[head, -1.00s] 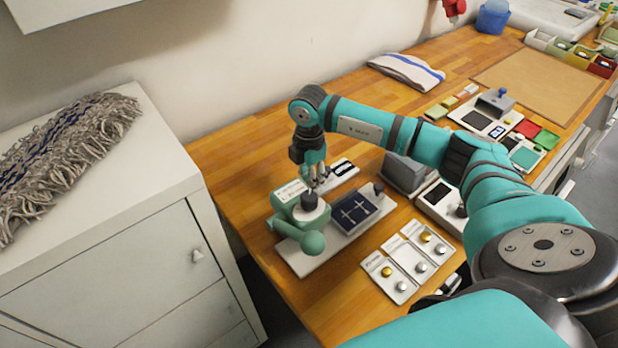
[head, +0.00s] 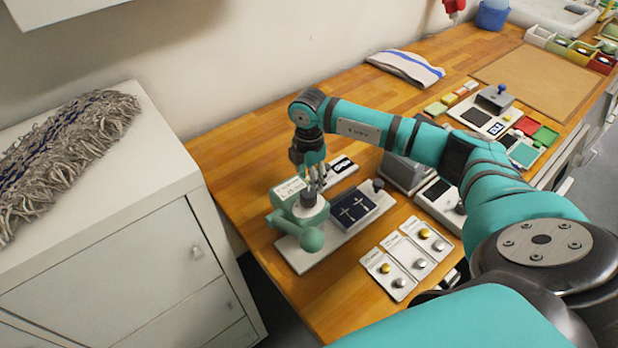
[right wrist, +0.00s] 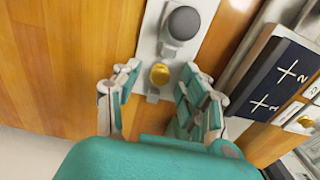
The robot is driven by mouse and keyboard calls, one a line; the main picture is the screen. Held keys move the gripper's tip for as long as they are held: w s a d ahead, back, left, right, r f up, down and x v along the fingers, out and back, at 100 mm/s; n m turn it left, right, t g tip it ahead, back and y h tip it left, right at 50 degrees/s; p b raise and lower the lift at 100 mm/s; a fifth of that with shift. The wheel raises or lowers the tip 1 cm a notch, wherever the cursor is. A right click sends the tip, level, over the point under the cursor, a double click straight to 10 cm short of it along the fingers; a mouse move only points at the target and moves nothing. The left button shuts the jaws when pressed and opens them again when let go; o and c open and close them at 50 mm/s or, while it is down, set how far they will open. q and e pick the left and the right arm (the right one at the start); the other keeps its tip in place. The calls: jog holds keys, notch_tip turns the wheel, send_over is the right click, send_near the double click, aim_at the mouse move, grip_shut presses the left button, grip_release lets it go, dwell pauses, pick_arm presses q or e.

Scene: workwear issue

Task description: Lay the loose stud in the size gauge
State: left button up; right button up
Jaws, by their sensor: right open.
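A gold stud (right wrist: 160,74) is on the near end of a narrow pale plate (right wrist: 147,45) in the right wrist view, beside a dark grey round knob (right wrist: 184,22). I cannot tell how deep the stud sits. The plate, apparently the size gauge, also shows in the head view (head: 346,178), partly hidden by my gripper. My right gripper (right wrist: 160,88) is open, with one finger on each side of the stud and apparently clear of it. In the head view it (head: 317,186) points down just behind the teal press. My left gripper is out of view.
The teal press (head: 298,212) stands close in front of my right gripper. A dark pad with white crosses (head: 353,209) lies to its right. Trays with gold and silver studs (head: 408,254) are nearer the front edge. Bare wood lies left of the plate.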

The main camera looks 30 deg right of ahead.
jog(key=shift+w+r, duration=0.1)
jog(key=shift+r, duration=0.4)
notch_tip(320, 180, up, 11)
jog(key=b, duration=0.2)
jog(key=shift+b, duration=0.3)
